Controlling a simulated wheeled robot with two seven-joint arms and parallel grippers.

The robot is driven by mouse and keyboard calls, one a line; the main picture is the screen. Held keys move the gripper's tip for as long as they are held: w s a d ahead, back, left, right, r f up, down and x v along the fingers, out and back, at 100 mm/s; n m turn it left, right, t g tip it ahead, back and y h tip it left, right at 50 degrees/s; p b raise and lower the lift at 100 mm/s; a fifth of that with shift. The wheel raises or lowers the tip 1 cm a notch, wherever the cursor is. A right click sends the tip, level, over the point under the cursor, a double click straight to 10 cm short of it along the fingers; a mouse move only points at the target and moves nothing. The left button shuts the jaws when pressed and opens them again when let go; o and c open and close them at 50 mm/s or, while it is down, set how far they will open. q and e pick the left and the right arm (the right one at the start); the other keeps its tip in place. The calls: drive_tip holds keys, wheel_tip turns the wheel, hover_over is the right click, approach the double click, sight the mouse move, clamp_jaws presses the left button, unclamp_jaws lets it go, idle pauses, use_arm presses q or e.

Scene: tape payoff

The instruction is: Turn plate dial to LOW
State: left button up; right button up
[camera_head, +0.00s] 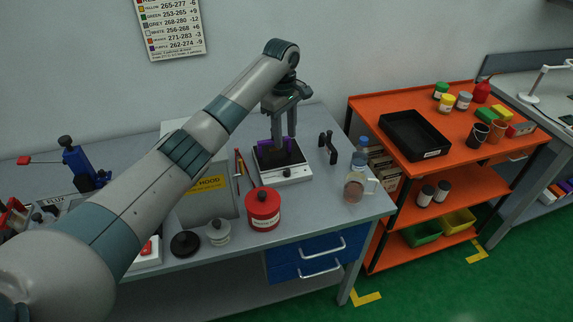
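The plate (294,176) is a low white-bodied unit with a dark top, on the grey bench near the back. A small dark knob shows on its front face; its marking and setting are too small to read. My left gripper (284,139) points down over the plate's top. Its two fingers show a gap between them. Something purple (263,147) shows beside and behind the fingertips, and I cannot tell whether they touch it. My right gripper is not in view.
A red canister (263,210), a grey-white jar (218,232) and a black round piece (185,244) stand along the bench front. A black stand (328,147) and a glass beaker (354,188) are right of the plate. An orange cart (366,104) adjoins the bench.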

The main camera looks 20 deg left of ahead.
sight(287, 170)
use_arm(q)
drive_tip(key=f+p, duration=0.1)
drive_tip(key=f, duration=0.3)
drive_tip(key=f+p, duration=0.1)
drive_tip(key=f, duration=0.4)
drive_tip(key=f+p, duration=0.1)
drive_tip(key=f, duration=0.3)
drive_tip(key=shift+w+d+f, duration=0.15)
drive_tip(key=shift+w+f, duration=0.15)
drive_tip(key=shift+f, duration=0.1)
clamp_jaws()
